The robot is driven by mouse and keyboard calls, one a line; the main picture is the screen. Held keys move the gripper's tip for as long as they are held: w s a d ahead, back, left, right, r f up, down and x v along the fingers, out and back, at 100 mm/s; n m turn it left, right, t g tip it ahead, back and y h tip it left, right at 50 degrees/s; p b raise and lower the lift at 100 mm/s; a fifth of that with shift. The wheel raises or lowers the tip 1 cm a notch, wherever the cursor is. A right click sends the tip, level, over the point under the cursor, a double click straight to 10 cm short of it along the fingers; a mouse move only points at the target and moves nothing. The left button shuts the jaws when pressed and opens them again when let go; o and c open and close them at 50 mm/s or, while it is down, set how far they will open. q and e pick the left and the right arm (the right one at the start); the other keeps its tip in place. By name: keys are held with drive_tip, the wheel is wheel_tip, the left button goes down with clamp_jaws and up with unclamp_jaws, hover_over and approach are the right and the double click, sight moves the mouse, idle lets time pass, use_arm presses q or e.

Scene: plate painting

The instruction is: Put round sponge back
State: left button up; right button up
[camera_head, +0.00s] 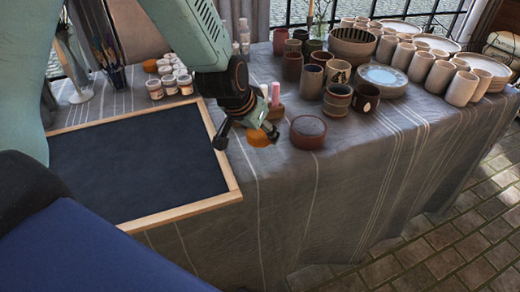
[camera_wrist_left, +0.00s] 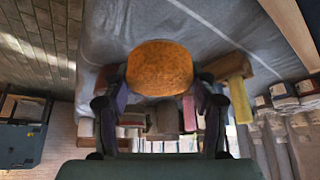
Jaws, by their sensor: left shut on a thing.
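The round orange sponge (camera_head: 258,138) is at the table's front part, just right of the framed dark board. It fills the middle of the left wrist view (camera_wrist_left: 160,68), between the two fingers. My left gripper (camera_head: 254,132) is shut on the sponge, low over the striped cloth; whether the sponge touches the cloth I cannot tell. A small brown holder (camera_head: 275,112) with pink and pale upright pieces stands just behind the gripper. My right gripper is not in view.
A reddish round pot (camera_head: 307,131) stands close to the right of the sponge. Mugs, bowls and plates (camera_head: 383,78) crowd the table behind. The wood-framed dark board (camera_head: 130,160) lies to the left, with small paint jars (camera_head: 170,84) beyond it. The cloth at front right is clear.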

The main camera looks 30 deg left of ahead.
sight(259, 153)
use_arm(q)
drive_tip(key=shift+a+f, duration=0.2)
drive_tip(key=shift+f, duration=0.2)
drive_tip(key=f, duration=0.1)
drive_tip(key=f+b, duration=0.1)
drive_tip(key=b, duration=0.1)
drive_tip(key=shift+s+d+f, duration=0.1)
drive_tip(key=shift+d+f, duration=0.15)
drive_tip(key=shift+f, duration=0.15)
drive_tip(key=shift+f+b, duration=0.25)
drive_tip(key=shift+b, duration=0.1)
drive_tip(key=shift+a, duration=0.2)
drive_tip(key=shift+d+f, duration=0.1)
drive_tip(key=shift+d, duration=0.05)
drive_tip(key=o, duration=1.1)
